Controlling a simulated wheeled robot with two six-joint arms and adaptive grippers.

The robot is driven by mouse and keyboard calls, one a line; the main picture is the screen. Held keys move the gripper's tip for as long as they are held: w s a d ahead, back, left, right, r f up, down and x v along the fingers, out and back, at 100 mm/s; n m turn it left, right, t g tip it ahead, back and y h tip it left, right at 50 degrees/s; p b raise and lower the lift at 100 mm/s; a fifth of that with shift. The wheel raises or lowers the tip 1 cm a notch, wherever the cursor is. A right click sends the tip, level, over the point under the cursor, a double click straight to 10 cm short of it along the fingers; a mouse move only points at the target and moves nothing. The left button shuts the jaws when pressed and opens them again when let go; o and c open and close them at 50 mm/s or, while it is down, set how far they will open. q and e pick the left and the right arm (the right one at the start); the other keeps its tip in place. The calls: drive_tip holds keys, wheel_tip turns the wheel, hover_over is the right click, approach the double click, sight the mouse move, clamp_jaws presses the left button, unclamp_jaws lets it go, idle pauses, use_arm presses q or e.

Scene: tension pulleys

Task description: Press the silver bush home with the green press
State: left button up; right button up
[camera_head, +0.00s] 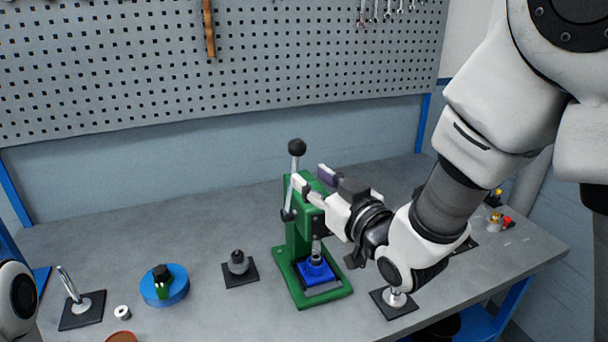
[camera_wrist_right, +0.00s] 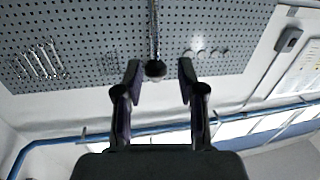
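The green press (camera_head: 297,243) stands upright on the bench in the head view. Its lever ends in a black knob (camera_head: 297,147), pointing up. A blue block (camera_head: 316,273) sits on the press base under the ram. A small silver part (camera_head: 316,250) shows just above the block; I cannot tell where ram and bush meet. My right gripper (camera_head: 313,178) is open at the upper part of the press, beside the lever. In the right wrist view the knob (camera_wrist_right: 155,69) shows between the spread fingers (camera_wrist_right: 159,75), apart from both. My left gripper is out of view.
On the bench left of the press are a grey knobbed part on a dark plate (camera_head: 239,265), a blue round dish (camera_head: 164,287), a white ring (camera_head: 122,312) and a toggle stand (camera_head: 78,306). Another silver-topped stand (camera_head: 395,301) is under my right arm. A pegboard (camera_head: 210,80) stands behind.

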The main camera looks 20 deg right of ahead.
sight(297, 164)
drive_tip(key=p+x, duration=0.1)
drive_tip(key=x, duration=0.1)
drive_tip(key=p+x, duration=0.1)
drive_tip(key=x, duration=0.2)
drive_tip(key=p+x, duration=0.1)
drive_tip(key=x, duration=0.1)
drive_tip(key=shift+w+d, duration=0.3)
drive_tip(key=shift+w, duration=0.1)
drive_tip(key=shift+w+a, duration=0.2)
drive_tip(key=shift+w, duration=0.05)
drive_tip(key=shift+d+f, duration=0.15)
drive_tip(key=shift+d, duration=0.05)
drive_tip(key=shift+c, duration=0.6)
clamp_jaws()
